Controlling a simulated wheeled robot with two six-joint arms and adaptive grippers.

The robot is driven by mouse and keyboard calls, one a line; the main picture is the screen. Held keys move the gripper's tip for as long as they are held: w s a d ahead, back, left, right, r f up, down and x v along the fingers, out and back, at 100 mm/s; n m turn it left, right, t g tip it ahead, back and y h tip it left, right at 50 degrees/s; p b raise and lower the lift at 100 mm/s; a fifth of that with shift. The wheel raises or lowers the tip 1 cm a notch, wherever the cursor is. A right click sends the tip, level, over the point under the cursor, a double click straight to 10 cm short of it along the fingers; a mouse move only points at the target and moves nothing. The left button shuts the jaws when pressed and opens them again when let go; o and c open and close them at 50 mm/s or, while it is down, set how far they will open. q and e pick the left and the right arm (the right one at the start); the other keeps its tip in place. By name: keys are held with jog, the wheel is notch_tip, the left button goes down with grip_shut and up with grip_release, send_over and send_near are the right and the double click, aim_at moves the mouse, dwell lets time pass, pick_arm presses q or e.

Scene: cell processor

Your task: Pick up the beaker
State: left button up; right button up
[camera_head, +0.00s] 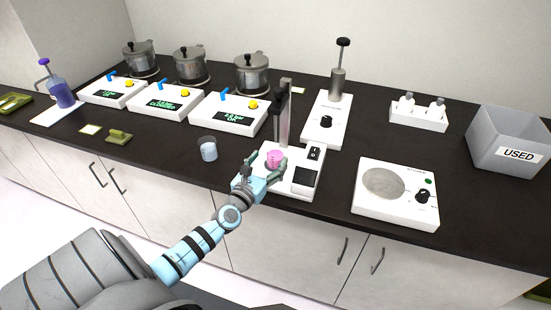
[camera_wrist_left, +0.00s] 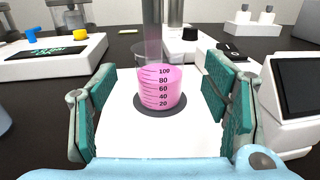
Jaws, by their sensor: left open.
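In the head view the beaker (camera_head: 274,158) shows as a small pink cup under the device's upright post. My left gripper (camera_head: 268,171) is open at the beaker. In the left wrist view the teal pads of the left gripper (camera_wrist_left: 160,108) stand on either side of the beaker, with a gap at each side. My right gripper is not in view.
The device (camera_head: 305,178) has a dark post and screen. A second beaker (camera_head: 208,149) stands to the left. A white hotplate (camera_head: 396,193) and a grey USED bin (camera_head: 511,139) are to the right. White boxes (camera_head: 228,112) with pots stand behind.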

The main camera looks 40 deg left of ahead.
aim_at(271, 157)
pick_arm(q)
jog(key=x, duration=0.1)
jog(key=b+x, duration=0.1)
jog(key=x, duration=0.3)
jog(key=shift+f+b, duration=0.3)
jog(key=shift+r, duration=0.1)
jog(key=c, duration=1.3)
jog(key=shift+r, duration=0.1)
